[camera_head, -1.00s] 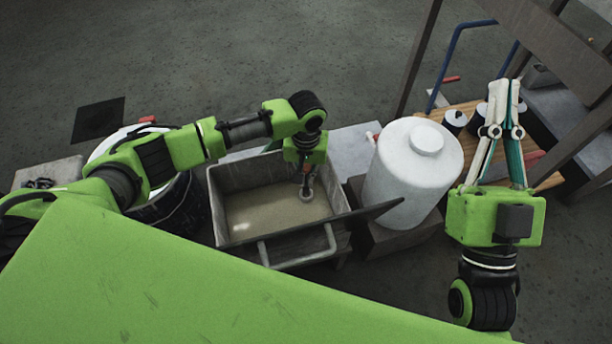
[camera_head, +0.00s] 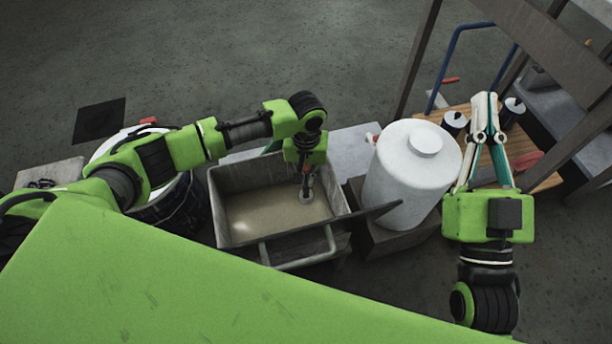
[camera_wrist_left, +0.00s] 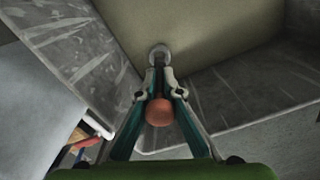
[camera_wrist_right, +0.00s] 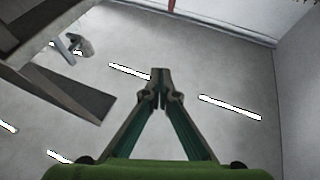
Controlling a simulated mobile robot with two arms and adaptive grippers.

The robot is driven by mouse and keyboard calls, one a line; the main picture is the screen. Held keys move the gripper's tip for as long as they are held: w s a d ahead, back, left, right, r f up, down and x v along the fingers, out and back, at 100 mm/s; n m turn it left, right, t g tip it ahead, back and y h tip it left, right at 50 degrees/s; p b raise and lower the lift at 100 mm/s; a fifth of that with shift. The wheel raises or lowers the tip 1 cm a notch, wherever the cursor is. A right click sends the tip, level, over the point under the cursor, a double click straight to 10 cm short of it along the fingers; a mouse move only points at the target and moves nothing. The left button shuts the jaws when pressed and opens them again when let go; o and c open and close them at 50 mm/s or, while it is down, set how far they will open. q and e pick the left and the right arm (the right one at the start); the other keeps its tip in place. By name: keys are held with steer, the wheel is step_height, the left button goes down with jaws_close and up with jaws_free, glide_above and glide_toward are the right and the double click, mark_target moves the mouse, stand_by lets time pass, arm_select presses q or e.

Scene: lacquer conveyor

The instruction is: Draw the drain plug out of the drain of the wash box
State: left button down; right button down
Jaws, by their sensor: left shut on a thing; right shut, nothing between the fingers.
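The wash box (camera_head: 225,215) is a grey, worn tub in the middle of the head view, with a murky beige floor. My left gripper (camera_head: 306,182) reaches down into it at the right side. In the left wrist view my left gripper (camera_wrist_left: 159,82) is shut on the drain plug, whose orange-red knob (camera_wrist_left: 160,113) shows between the fingers. Its dark stem runs to a pale round drain ring (camera_wrist_left: 160,50) on the floor near a corner. I cannot tell whether the plug is seated. My right gripper (camera_head: 484,103) is shut and empty, pointing upward away from the box.
A white lidded drum (camera_head: 405,180) stands right of the wash box, with a dark flat bar in front. Wooden boards (camera_head: 545,180) with small white-topped cans lie behind my right gripper, near dark frame posts. A round white-topped bin is partly behind my left arm.

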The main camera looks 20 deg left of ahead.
arm_select(q)
steer(key=shift+r+p, duration=0.4)
steer(key=shift+p, duration=0.1)
steer(key=shift+r+p, duration=0.3)
steer(key=shift+p, duration=0.15)
steer(key=shift+r, duration=0.1)
arm_select(e)
step_height(320, 180, down, 10)
steer(key=w+g+h, duration=0.2)
steer(key=g, duration=0.3)
steer(key=shift+d+f, duration=0.2)
steer(key=shift+d, duration=0.25)
steer(key=shift+f+g, duration=0.1)
steer(key=shift+g, duration=0.2)
